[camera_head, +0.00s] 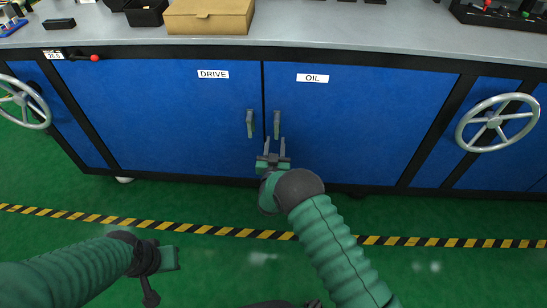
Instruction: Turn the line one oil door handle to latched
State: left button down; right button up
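The blue oil door (350,125) is on the right of a pair of cabinet doors and bears the label OIL (313,78). It appears closed. Its small grey-green handle (277,121) stands upright near the door's left edge. My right gripper (275,146) is just below this handle, with its two fingers pointing up and a gap between them. The fingers look open and empty; whether a tip touches the handle I cannot tell. My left gripper (165,260) is low at the left over the floor, away from the cabinet; its fingers are not clear.
The drive door (170,120) with a similar handle (250,124) is close by on the left. Handwheels (497,122) stick out at both sides. A cardboard box (208,17) is on the grey counter (330,32). Striped tape (210,230) crosses the open green floor.

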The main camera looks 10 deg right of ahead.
jog(key=p+v, duration=0.3)
jog(key=v, duration=0.8)
jog(key=shift+s, duration=0.35)
jog(key=shift+a, duration=0.15)
notch_tip(320, 180, up, 6)
jog(key=d+n+g+y, duration=0.1)
jog(key=g+y, duration=0.3)
jog(key=g, duration=0.2)
jog(key=s+d+r+n+g, duration=0.1)
jog(key=s+d+r+g, duration=0.15)
jog(key=s, duration=0.65)
jog(key=s+d+r+n+g+y, duration=0.1)
jog(key=s+d+g, duration=0.15)
jog(key=s, duration=0.65)
jog(key=s+d+r+g, duration=0.15)
jog(key=s+g, duration=0.25)
jog(key=s, duration=0.5)
jog(key=w+p+v, duration=0.3)
jog(key=p+v, duration=1.2)
jog(key=p, duration=0.1)
jog(key=w+r+p+v, duration=0.1)
jog(key=w+p+v, duration=0.2)
jog(key=p+v, duration=1.3)
jog(key=shift+w+r+p, duration=0.15)
jog(key=shift+r+p, duration=0.3)
jog(key=shift+p, duration=0.05)
